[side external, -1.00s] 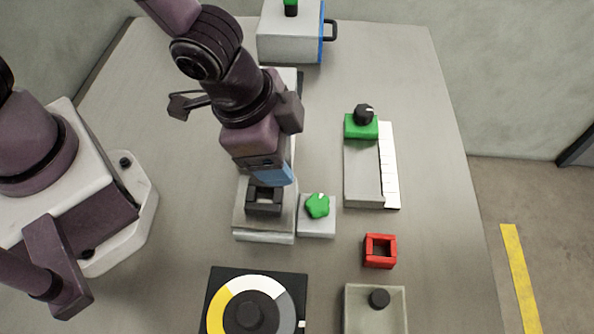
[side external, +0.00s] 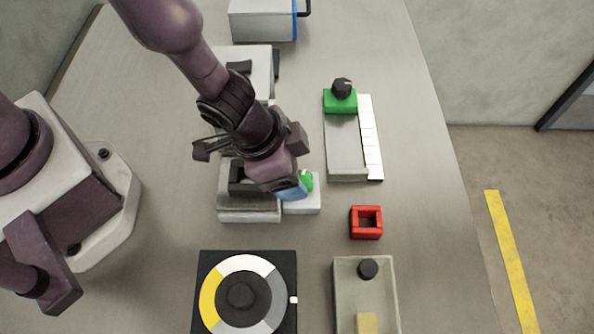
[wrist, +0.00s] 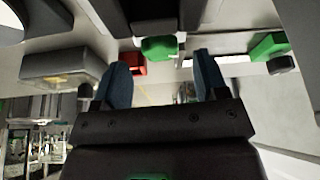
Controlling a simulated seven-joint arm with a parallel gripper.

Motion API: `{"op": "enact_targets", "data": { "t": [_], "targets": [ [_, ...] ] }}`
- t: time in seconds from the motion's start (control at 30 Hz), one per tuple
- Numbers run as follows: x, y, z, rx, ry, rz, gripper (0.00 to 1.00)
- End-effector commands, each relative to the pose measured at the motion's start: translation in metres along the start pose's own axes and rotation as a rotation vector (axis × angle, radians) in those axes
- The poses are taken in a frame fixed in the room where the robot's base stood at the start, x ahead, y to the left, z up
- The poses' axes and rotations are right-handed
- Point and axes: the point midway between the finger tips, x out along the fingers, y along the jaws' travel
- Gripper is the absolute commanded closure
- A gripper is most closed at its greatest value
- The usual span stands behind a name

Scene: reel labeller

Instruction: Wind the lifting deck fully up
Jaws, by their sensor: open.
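The lifting deck (side external: 233,203) is a low grey block with a black square frame (side external: 238,178) on top. I take it for the deck from its shape. A green knob (side external: 307,180) sits on a pale base (side external: 303,207) at its right side, and my gripper partly hides it. My gripper (side external: 292,188), with blue fingers, is beside and over the knob. In the wrist view my gripper (wrist: 162,78) is open and empty, with the green knob (wrist: 158,48) beyond the fingertips, between them in the picture. I cannot tell the deck's height.
A red square frame (side external: 366,222) and a grey tray (side external: 340,290) with a black knob lie to the right. A yellow-white-grey dial (side external: 240,262) is in front. A green slider (side external: 340,103) on a grey track stands behind right. Bare table lies between them.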

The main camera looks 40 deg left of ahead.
Motion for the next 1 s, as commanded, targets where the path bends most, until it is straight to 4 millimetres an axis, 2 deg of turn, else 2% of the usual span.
{"op": "enact_targets", "data": {
  "t": [0.03,0.2,0.57,0.67,0.8,1.0],
  "targets": [
    [0.008,0.0,0.001,0.003,-0.004,-0.001,0.33],
    [0.022,0.0,0.0,0.0,-0.001,-0.001,0.33],
    [0.027,0.0,0.0,0.0,0.0,0.0,0.33],
    [0.027,0.0,0.0,0.0,0.0,0.0,0.52],
    [0.027,0.0,0.0,0.0,0.0,0.0,0.83],
    [0.027,-0.001,0.0,0.025,-0.002,0.011,0.83]
  ]
}}
